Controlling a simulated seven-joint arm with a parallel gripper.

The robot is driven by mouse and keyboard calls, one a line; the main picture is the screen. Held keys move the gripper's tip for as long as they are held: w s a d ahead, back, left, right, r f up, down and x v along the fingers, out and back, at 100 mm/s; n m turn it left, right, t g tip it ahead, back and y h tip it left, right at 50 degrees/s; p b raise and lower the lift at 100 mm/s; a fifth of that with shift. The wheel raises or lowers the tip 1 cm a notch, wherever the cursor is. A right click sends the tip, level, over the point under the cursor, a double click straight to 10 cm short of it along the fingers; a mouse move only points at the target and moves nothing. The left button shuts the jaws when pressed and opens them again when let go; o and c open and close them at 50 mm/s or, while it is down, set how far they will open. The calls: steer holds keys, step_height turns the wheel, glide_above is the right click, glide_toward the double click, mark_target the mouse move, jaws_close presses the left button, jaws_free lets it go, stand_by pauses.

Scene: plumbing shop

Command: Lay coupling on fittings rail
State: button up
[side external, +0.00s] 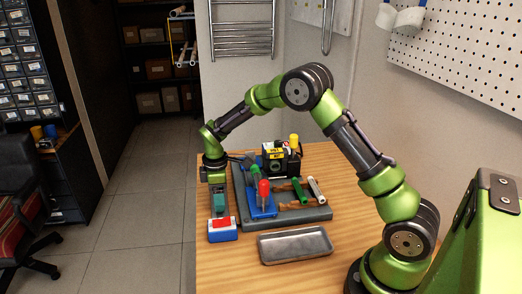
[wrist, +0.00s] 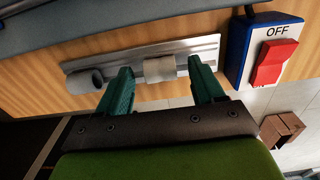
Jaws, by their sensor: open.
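In the wrist view, a grey metal fittings rail (wrist: 212,46) lies along the wooden bench edge. A short pale grey coupling (wrist: 160,69) lies on it, between the two teal fingers of my gripper (wrist: 160,73), with a small gap on each side. A second grey tubular fitting (wrist: 84,81), with its open end showing, sits at the rail's left end. My gripper is open. In the side view my gripper (side external: 218,203) points down at the bench's left edge, just behind the switch box; the rail and coupling cannot be made out there.
A blue and white switch box (side external: 222,236) with a red rocker stands close to my gripper, right of the rail in the wrist view (wrist: 237,50). A grey base (side external: 306,215) with tools and a pump-like device (side external: 281,160) stands beside it. An empty metal tray (side external: 295,246) lies in front.

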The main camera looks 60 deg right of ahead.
step_height(320, 180, up, 16)
steer(key=r, duration=0.1)
steer(key=s+a+r+m+t, duration=0.1)
steer(key=s+m, duration=0.3)
steer(key=s, duration=0.4)
steer(key=s+a+r+m+t+y, duration=0.1)
steer(key=s+a+r+m+t, duration=0.1)
steer(key=s, duration=0.7)
steer(key=s+a+r+m+t+y, duration=0.1)
steer(key=s+a+r+m+t, duration=0.1)
steer(key=s+m+t, duration=0.2)
steer(key=s+m, duration=0.3)
steer(key=s, duration=0.1)
steer(key=shift+s+a+r, duration=0.15)
steer(key=shift+a+r, duration=0.05)
steer(key=shift+a, duration=0.1)
